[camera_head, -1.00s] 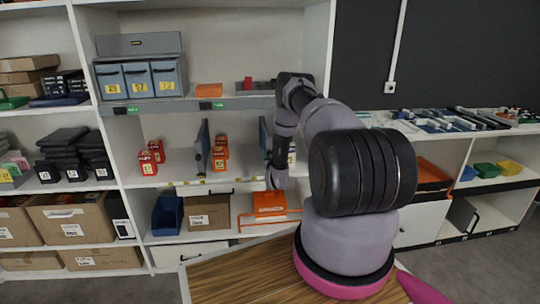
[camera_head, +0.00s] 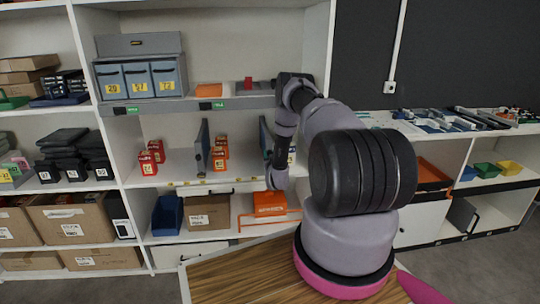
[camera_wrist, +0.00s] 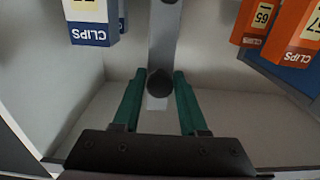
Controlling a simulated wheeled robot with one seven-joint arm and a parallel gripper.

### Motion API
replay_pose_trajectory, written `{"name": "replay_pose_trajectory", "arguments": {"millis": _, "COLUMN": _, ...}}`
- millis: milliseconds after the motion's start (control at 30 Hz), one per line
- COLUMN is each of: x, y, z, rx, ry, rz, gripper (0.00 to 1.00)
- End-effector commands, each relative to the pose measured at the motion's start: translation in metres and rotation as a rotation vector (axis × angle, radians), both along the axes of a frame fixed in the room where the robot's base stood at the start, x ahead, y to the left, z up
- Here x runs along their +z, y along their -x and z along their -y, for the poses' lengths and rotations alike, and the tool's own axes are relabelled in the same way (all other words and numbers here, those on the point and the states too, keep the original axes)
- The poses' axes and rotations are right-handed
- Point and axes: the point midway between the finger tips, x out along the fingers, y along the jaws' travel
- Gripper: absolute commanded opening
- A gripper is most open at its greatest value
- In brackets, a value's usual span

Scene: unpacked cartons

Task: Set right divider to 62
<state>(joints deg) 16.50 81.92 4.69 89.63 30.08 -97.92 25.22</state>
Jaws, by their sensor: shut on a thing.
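The right divider is a thin grey-blue upright plate (camera_head: 265,138) on the middle shelf, partly hidden behind my arm in the head view. In the wrist view it shows as a grey strip (camera_wrist: 165,40) with a dark round knob (camera_wrist: 160,82) at its near end. My gripper (camera_wrist: 160,80) has its green fingers on both sides of this knob and is shut on it. In the head view my fingertips are hidden by my wrist. Small marks run along the shelf's front edge (camera_head: 205,182), too small to read.
The left divider (camera_head: 203,148) stands further left, with orange clip boxes (camera_head: 220,155) between the dividers. They also show in the wrist view (camera_wrist: 298,30). Blue clip boxes (camera_wrist: 92,22) stand on the other side of the right divider. Red boxes (camera_head: 149,162) stand at far left.

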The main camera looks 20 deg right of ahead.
Motion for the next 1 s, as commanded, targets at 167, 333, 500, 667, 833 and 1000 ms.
{"name": "replay_pose_trajectory", "arguments": {"millis": 167, "x": 0.000, "y": 0.000, "z": 0.000, "rx": 0.000, "ry": 0.000, "rz": -0.001, "gripper": 0.00}}
{"name": "replay_pose_trajectory", "arguments": {"millis": 333, "x": 0.000, "y": 0.000, "z": 0.000, "rx": 0.000, "ry": 0.000, "rz": -0.001, "gripper": 0.00}}
{"name": "replay_pose_trajectory", "arguments": {"millis": 500, "x": 0.000, "y": 0.000, "z": 0.000, "rx": 0.000, "ry": 0.000, "rz": -0.001, "gripper": 0.00}}
{"name": "replay_pose_trajectory", "arguments": {"millis": 667, "x": 0.000, "y": -0.001, "z": -0.005, "rx": 0.001, "ry": 0.000, "rz": -0.001, "gripper": 0.00}}
{"name": "replay_pose_trajectory", "arguments": {"millis": 833, "x": -0.001, "y": -0.008, "z": -0.031, "rx": 0.004, "ry": -0.001, "rz": -0.001, "gripper": 0.00}}
{"name": "replay_pose_trajectory", "arguments": {"millis": 1000, "x": -0.001, "y": -0.020, "z": -0.072, "rx": 0.006, "ry": -0.001, "rz": 0.000, "gripper": 0.00}}
